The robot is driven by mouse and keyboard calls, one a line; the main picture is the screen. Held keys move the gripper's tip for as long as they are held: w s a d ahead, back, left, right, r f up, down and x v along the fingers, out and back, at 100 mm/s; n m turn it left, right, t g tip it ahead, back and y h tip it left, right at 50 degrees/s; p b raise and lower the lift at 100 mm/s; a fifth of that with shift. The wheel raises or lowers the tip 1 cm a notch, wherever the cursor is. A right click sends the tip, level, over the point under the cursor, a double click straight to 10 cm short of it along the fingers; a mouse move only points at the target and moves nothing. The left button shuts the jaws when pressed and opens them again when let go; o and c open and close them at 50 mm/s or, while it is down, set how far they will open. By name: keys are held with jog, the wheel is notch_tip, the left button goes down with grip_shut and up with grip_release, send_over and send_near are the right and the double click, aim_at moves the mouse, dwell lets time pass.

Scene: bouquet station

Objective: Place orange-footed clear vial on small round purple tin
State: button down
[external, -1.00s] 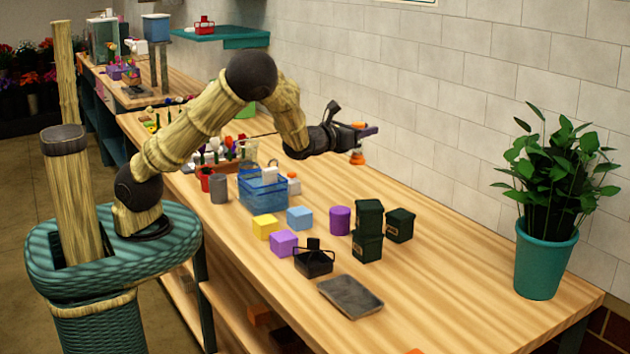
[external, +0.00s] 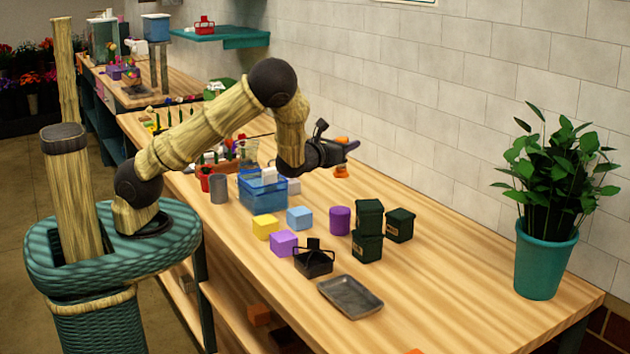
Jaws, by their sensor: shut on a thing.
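My gripper (external: 341,154) is shut on the orange-footed clear vial (external: 341,171) and holds it in the air above the back part of the table. Only the vial's orange parts show clearly, just below the fingers; its clear body is too small to make out. The small round purple tin (external: 340,221) stands upright on the table, below the gripper in the picture. Its top is bare. The vial is well apart from the tin.
Dark green tins (external: 368,218), two of them stacked, stand right of the purple tin, with another behind (external: 400,225). A blue box (external: 299,218), a blue basket (external: 262,190), a black caddy (external: 314,260) and a grey tray (external: 349,297) are nearby.

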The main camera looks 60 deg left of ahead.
aim_at(338, 168)
jog(key=shift+f+p, duration=0.4)
jog(key=shift+f, duration=2.65)
jog(key=shift+f+p, duration=0.3)
jog(key=shift+f, duration=1.55)
jog(key=shift+f, duration=0.25)
jog(key=c, duration=1.1)
grip_release()
jog(key=shift+r, duration=0.1)
